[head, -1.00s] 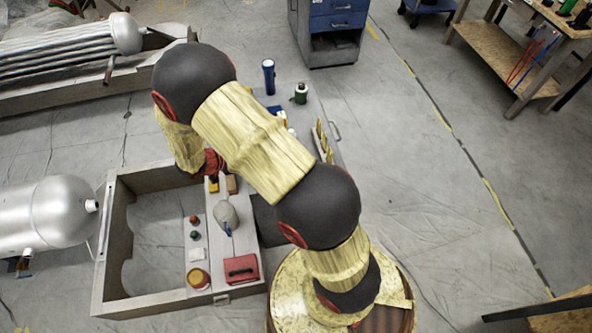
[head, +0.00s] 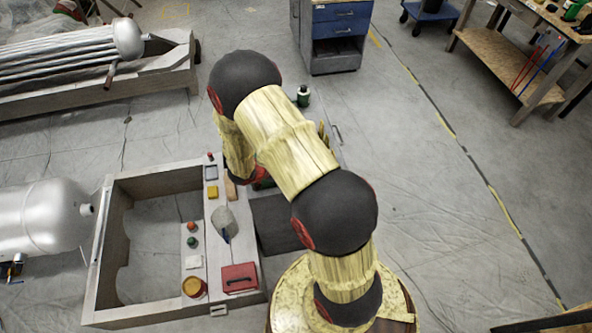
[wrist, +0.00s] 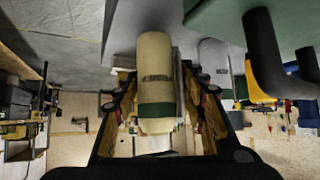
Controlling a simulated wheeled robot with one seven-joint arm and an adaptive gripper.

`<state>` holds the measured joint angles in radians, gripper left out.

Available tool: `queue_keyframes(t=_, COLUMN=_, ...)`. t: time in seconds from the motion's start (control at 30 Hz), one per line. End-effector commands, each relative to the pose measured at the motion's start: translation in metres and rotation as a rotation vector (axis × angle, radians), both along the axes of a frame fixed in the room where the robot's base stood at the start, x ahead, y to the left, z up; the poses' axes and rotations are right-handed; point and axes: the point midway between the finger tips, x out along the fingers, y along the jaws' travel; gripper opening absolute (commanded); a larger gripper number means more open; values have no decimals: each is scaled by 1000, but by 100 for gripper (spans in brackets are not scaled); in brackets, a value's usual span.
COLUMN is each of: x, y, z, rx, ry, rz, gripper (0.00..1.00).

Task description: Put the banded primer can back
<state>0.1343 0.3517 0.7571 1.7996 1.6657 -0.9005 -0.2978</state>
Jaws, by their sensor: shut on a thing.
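A cream can with a dark green band and a small dark label (wrist: 155,85) fills the middle of the wrist view. My gripper (wrist: 160,88) is shut on it, with a finger on either side. In the head view the gripper and the held can are mostly hidden behind my arm, to the right of the wooden frame's shelf. Where the can goes back to cannot be told from these views.
The wooden frame (head: 105,270) has a shelf with a red box (head: 238,278), an orange-lidded tub (head: 194,287) and a grey bag-like object (head: 225,222). A green bottle (head: 303,97) stands beyond my arm.

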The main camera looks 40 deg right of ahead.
Motion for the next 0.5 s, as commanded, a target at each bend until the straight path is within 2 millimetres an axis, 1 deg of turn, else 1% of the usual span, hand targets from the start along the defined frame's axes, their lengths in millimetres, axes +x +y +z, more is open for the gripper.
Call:
queue_keyframes(t=0.03, x=1, y=1, z=-13, rx=0, ry=0, rz=1, gripper=32)
queue_keyframes(t=0.1, x=0, y=1, z=-21, rx=0, ry=0, rz=1, gripper=32)
queue_keyframes(t=0.17, x=0, y=1, z=-24, rx=0, ry=-1, rz=1, gripper=33)
queue_keyframes(t=0.33, x=0, y=1, z=-22, rx=0, ry=-1, rz=1, gripper=33)
queue_keyframes(t=0.37, x=0, y=1, z=-22, rx=1, ry=1, rz=1, gripper=43)
queue_keyframes(t=0.5, x=0, y=1, z=-22, rx=0, ry=1, rz=1, gripper=49)
